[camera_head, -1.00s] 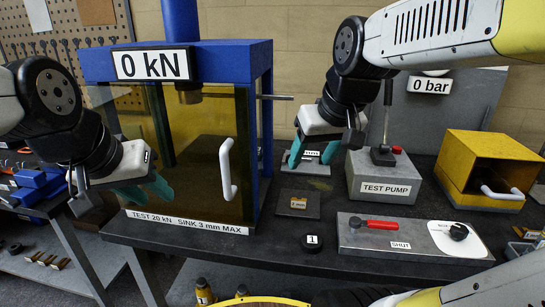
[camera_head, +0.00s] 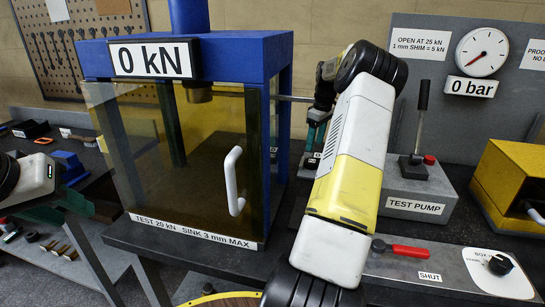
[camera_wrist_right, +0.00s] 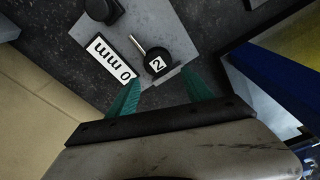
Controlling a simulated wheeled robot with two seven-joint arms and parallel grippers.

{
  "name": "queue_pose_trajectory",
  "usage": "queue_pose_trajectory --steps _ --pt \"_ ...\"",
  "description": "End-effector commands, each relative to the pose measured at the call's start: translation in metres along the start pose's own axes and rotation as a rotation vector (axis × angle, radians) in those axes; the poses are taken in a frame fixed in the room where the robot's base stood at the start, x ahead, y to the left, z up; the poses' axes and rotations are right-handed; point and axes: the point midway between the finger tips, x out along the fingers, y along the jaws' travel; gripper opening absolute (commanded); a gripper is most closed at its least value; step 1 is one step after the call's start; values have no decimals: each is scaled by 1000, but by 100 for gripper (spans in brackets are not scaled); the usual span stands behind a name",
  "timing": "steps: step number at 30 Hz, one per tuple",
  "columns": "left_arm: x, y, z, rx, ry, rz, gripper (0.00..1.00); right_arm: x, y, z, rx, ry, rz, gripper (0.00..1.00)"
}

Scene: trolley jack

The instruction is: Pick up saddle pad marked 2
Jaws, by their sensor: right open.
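The saddle pad marked 2 (camera_wrist_right: 157,62) is a small dark round piece with a white label, seen in the right wrist view on a grey plate beside a "0 mm" label. My right gripper (camera_wrist_right: 163,89) is open, its teal fingers on either side of the pad's near edge; I cannot tell their height above it. In the head view my right gripper (camera_head: 314,138) is over the bench behind my right arm, and the pad is not discernible there. My left gripper (camera_head: 62,208) is at the left edge, its teal fingers apart and empty, away from the pad.
The blue press (camera_head: 275,110) with its amber guard and white handle (camera_head: 234,180) stands left of my right arm. The test pump (camera_head: 415,185), its upright lever and the yellow box (camera_head: 500,180) stand to the right. A grey panel (camera_head: 440,268) with a red handle lies in front.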

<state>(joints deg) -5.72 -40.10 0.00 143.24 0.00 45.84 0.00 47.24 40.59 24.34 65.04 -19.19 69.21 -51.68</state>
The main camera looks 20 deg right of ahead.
Motion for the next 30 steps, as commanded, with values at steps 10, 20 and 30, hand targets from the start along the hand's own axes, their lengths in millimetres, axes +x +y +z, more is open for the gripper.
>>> queue_pose_trajectory --steps 10,20,30 --pt "0 0 0 0 0 0 36 35 7 7 0 0 -7 59" --pt "0 0 0 0 0 0 36 76 5 9 0 0 -8 59" --pt "0 0 0 0 0 0 36 84 5 9 0 1 -5 51"
